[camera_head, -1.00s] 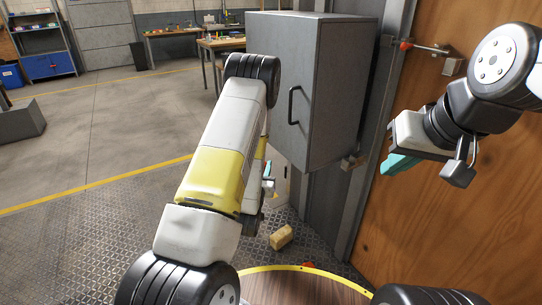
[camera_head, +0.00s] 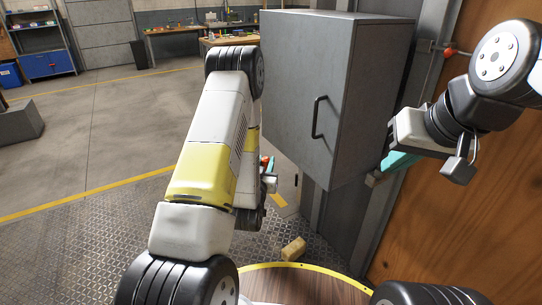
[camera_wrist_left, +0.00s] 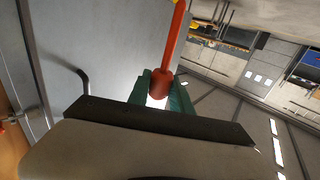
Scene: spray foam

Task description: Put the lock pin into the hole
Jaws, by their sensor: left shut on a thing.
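My left gripper (camera_wrist_left: 160,92), with teal fingers, is shut on the red lock pin (camera_wrist_left: 171,50) in the left wrist view. The pin's long red part points up the picture; its other end is hidden in the fingers. In the head view a bit of the red pin (camera_head: 266,161) shows beside my left forearm, which hides most of that gripper. My right gripper (camera_head: 398,161) is by the wooden wall; its finger gap cannot be made out. A small metal bracket (camera_head: 374,179) sits low beside the grey cabinet. No hole can be made out.
The grey cabinet (camera_head: 300,90) with a black handle (camera_head: 318,118) stands right of my left arm. A red-knobbed rod (camera_head: 449,52) is on the frame by the wooden wall (camera_head: 440,230). A yellow block (camera_head: 293,249) lies on the floor. Open floor (camera_head: 100,130) is at left.

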